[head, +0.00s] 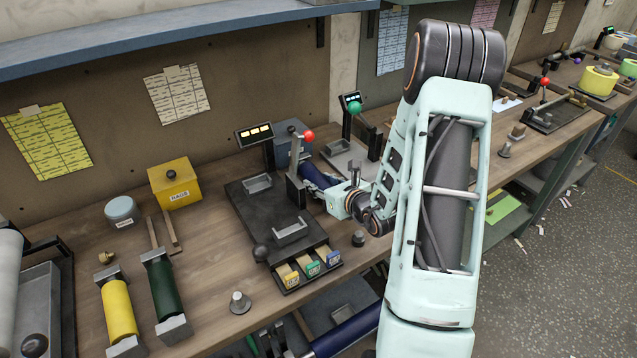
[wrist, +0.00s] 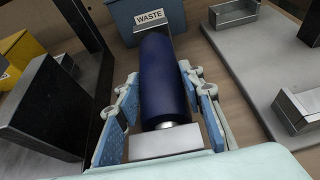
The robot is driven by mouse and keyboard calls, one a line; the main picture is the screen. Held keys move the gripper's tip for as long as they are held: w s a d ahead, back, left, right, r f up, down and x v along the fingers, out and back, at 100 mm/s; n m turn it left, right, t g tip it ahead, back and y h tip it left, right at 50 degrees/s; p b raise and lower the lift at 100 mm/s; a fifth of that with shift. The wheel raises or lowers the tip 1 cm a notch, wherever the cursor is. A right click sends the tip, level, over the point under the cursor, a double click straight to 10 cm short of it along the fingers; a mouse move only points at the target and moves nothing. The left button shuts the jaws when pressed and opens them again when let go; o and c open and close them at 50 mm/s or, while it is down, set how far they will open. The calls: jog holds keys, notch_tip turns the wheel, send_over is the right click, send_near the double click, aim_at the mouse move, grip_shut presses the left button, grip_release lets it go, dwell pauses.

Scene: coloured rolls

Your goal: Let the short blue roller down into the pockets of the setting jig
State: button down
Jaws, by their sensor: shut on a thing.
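The dark blue roller (wrist: 162,80) fills the middle of the wrist view, between the two blue-padded fingers of my gripper (wrist: 160,95), which is shut on it. A grey metal block (wrist: 165,144) is at its near end, by the metal axle; I cannot tell whether the axle rests in it. In the head view the roller (head: 314,176) shows behind my gripper (head: 331,194), right of a dark jig plate (head: 258,212). That plate has two grey pockets, far (head: 257,183) and near (head: 290,232), both apparently empty.
A lever post with a red knob (head: 308,135) stands between roller and plate. A blue WASTE box (wrist: 142,18) is behind the roller. A grey plate (wrist: 240,85) with pockets lies right. Yellow (head: 119,307) and green (head: 164,288) rollers lie left. A yellow box (head: 174,184) stands behind.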

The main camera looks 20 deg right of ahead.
aim_at(320, 178)
jog(key=shift+r, duration=0.25)
jog(key=shift+r+p, duration=1.55)
jog(key=shift+r, duration=0.8)
